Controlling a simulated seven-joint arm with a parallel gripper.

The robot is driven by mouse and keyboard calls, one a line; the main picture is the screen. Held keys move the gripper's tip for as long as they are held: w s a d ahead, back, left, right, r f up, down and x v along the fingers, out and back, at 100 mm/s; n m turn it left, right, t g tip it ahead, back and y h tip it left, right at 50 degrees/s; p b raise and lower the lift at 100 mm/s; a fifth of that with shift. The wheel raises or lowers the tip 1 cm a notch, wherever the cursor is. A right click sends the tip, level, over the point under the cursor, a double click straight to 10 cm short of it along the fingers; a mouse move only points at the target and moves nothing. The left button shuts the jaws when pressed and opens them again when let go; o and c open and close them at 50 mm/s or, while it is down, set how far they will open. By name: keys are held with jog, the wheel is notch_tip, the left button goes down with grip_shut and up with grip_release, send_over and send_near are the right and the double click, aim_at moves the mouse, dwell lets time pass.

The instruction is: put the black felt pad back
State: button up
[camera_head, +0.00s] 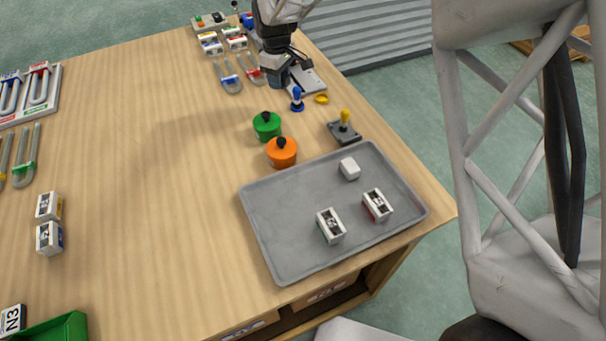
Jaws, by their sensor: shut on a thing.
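My gripper (283,66) is at the far right part of the table, seen small and from above. It is shut on a small dark thing (278,80) at its tips. The dark thing looks blue-black and is partly covered by the gripper. I cannot tell for certain that it is the black felt pad, or whether it touches the surface below. A light grey plate (312,82) lies just right of the gripper. No other black pad shows clearly in this view.
Near the gripper stand a blue stamp-like piece (297,99), a yellow ring (321,99) and U-shaped pieces (229,78). Closer are green (267,125) and orange (282,152) lidded pots, a yellow-knobbed tool (344,127) and a grey tray (275,246) with white blocks. The table's middle is clear.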

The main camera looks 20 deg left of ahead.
jog(key=s+d+r+m, duration=0.1)
jog(key=s+d+m, duration=0.1)
jog(key=s+d, duration=0.3)
jog(key=s+d+r+m, duration=0.2)
jog(key=s+d, duration=0.1)
jog(key=s, duration=0.5)
jog(key=m, duration=0.3)
send_over(306, 191)
jog(key=shift+f, duration=0.55)
jog(key=shift+f, duration=0.1)
jog(key=shift+f, duration=3.05)
jog(key=shift+f, duration=1.85)
jog(key=shift+f, duration=0.15)
jog(key=o, duration=1)
jog(key=shift+c, duration=0.2)
